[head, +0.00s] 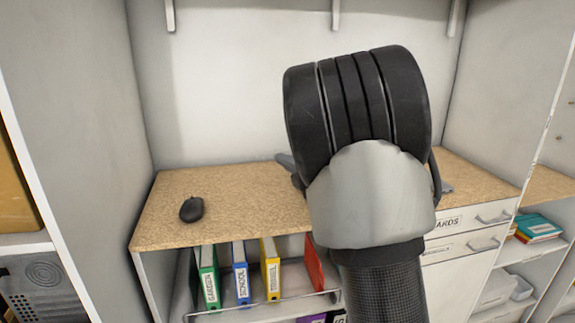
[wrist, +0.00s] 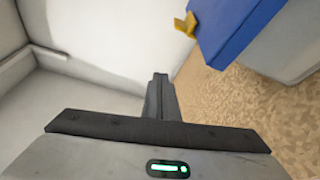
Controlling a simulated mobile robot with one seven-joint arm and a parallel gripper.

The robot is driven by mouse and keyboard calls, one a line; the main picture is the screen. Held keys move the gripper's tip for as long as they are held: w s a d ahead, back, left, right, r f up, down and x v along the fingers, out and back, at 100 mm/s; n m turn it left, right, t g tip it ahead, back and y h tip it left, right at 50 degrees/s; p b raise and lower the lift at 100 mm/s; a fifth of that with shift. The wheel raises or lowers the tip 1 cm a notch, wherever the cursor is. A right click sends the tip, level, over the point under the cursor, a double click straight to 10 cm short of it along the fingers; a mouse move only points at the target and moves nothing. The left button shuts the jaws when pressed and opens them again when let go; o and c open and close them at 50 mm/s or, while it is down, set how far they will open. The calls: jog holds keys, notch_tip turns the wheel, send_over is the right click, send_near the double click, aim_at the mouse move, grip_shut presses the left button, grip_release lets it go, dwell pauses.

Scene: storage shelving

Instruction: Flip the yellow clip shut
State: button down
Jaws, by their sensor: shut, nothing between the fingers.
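In the wrist view, the yellow clip (wrist: 185,25) sits at the edge of a blue lid (wrist: 233,28) on a grey, partly see-through box (wrist: 285,50). The clip sticks outward from the lid edge. My gripper (wrist: 160,78) is shut and empty, with its fingertips below and left of the clip and apart from it. In the head view, my arm hides the box, the clip and the fingertips.
The box stands on a speckled tan countertop (head: 235,205) between white walls. A black mouse (head: 191,209) lies at the left of the counter. Green, blue, yellow and red binders (head: 271,268) stand on the shelf below. White drawers (head: 462,255) are at the right.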

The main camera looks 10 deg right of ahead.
jog(key=v, duration=0.8)
jog(key=shift+d+f, duration=0.25)
jog(key=shift+d, duration=0.15)
jog(key=s+d+r+m+g+h, duration=0.35)
jog(key=s+m+h, duration=0.4)
jog(key=m, duration=0.75)
jog(key=s+a+f+m+g+y, duration=0.1)
jog(key=s+a+f+m+g, duration=0.15)
jog(key=s, duration=0.55)
jog(key=s+a+f+m+g, duration=0.1)
jog(key=s+a+m+g, duration=0.2)
jog(key=s, duration=0.4)
jog(key=s+a+f+m+g+y, duration=0.1)
jog(key=s+a+f+m, duration=0.2)
jog(key=s, duration=0.5)
notch_tip(320, 180, up, 23)
jog(key=s+p, duration=0.1)
jog(key=p, duration=2.1)
jog(key=shift+a+m+g+p, duration=0.25)
jog(key=shift+m+g+p, duration=0.05)
jog(key=shift+m+p, duration=0.1)
jog(key=shift+s+d+f, duration=0.1)
jog(key=shift+s, duration=0.05)
